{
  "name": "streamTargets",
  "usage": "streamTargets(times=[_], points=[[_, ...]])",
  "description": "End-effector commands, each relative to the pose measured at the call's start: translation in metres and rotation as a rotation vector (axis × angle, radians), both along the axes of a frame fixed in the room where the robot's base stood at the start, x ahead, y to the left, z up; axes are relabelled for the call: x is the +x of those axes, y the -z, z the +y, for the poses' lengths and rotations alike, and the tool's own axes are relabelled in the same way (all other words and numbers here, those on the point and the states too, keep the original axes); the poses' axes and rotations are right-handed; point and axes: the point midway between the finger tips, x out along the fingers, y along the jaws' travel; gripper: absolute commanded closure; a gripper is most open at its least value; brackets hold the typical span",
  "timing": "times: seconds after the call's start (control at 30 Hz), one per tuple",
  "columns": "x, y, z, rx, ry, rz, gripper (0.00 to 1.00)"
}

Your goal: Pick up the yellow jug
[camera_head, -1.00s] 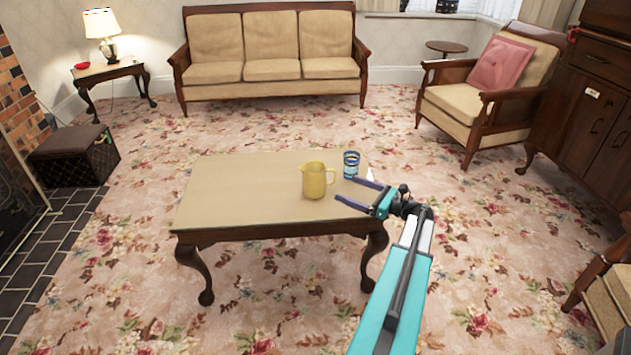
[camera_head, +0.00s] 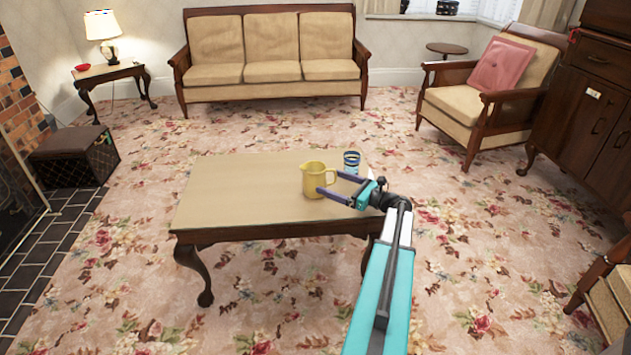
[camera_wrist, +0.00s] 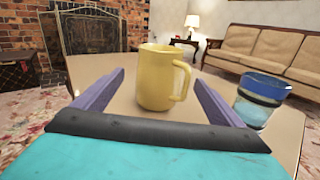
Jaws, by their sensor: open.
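The yellow jug (camera_head: 313,181) stands upright on the low wooden table (camera_head: 230,190), near its right end. In the wrist view the jug (camera_wrist: 158,80) is straight ahead, with its handle on the right side. My gripper (camera_head: 328,183) is open, at the jug's right side in the head view. In the wrist view its two purple fingers (camera_wrist: 158,92) point forward, one to each side of the jug's line. I cannot tell whether the fingertips reach around the jug or touch it.
A blue-banded glass (camera_head: 351,162) stands on the table close behind the gripper; in the wrist view the glass (camera_wrist: 258,98) is just right of the right finger. The table's left half is clear. A sofa (camera_head: 271,60) and an armchair (camera_head: 490,90) stand farther back.

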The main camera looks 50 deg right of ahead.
Motion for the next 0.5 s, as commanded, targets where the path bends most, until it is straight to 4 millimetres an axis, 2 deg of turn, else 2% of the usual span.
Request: streamTargets(times=[0.17,0.5], points=[[0.011,0.003,0.003,0.0,-0.001,0.0,0.09],[0.046,0.004,0.011,0.0,0.0,-0.001,0.09]])
